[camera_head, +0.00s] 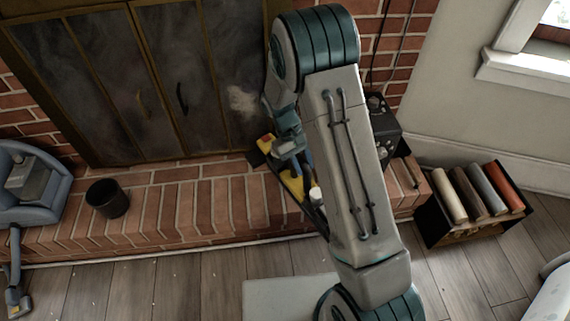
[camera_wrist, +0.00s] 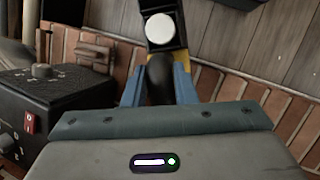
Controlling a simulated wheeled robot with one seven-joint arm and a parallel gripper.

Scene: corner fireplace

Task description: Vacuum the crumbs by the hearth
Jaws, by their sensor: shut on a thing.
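My gripper (camera_head: 300,162) is shut on a yellow-and-black hand-held device (camera_head: 292,186), which looks like a small hand vacuum, above the brick hearth. In the wrist view my blue fingers (camera_wrist: 158,88) close around its dark handle (camera_wrist: 159,75), with a white round part (camera_wrist: 160,28) beyond. My arm hides part of the device in the head view. Small pale specks, perhaps crumbs (camera_head: 85,302), lie on the plank floor at lower left. The brick hearth (camera_head: 165,205) runs along the fireplace.
A black cup (camera_head: 107,198) stands on the hearth. A blue-grey appliance (camera_head: 30,185) is at far left. A black box with knobs (camera_head: 382,125) is behind my arm. A dark crate (camera_head: 432,215) with several rolls or books stands right. Floor at lower left is open.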

